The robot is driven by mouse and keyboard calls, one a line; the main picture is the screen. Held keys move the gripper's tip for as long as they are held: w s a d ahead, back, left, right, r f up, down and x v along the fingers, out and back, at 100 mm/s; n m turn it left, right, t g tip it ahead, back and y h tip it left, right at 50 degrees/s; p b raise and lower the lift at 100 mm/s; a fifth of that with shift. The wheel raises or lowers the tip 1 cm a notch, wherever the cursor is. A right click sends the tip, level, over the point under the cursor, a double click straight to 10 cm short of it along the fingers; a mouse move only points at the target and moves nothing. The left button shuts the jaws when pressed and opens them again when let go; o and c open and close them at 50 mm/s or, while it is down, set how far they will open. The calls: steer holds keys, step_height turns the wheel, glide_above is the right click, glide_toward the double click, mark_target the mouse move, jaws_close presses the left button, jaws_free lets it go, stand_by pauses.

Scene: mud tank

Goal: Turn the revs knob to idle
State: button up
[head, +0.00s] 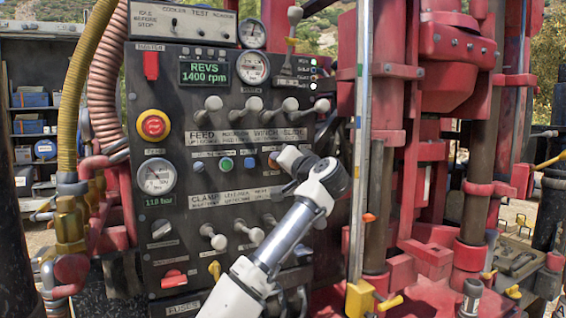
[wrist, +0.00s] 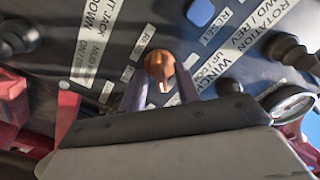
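The revs knob looks to be the small orange knob (wrist: 160,66) in the wrist view, with a pointed ridge toward the bottom of the picture. In the head view an orange bit of it (head: 273,160) shows at the panel, mostly hidden by my gripper (head: 287,160). In the wrist view the two fingers of my gripper (wrist: 161,90) stand apart, one on each side of the knob's lower part. I see a gap between fingers and knob, so it looks open. The green display (head: 204,73) reads REVS 1400 rpm.
The dark control panel (head: 170,215) carries several white-knobbed levers (head: 252,105) above and below my gripper. A red emergency button (head: 153,125) and gauges are at left. A blue button (head: 249,162) and a green button (head: 226,163) sit left of the knob. A metal post (head: 361,150) stands at right.

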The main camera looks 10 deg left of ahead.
jaws_close()
steer(key=shift+f+n+b, duration=0.1)
steer(key=shift+n+b, duration=0.2)
steer(key=shift+b, duration=0.05)
steer(key=n+b, duration=0.3)
steer(key=n, duration=0.5)
stand_by(0.5)
jaws_free()
steer(key=shift+s, duration=0.1)
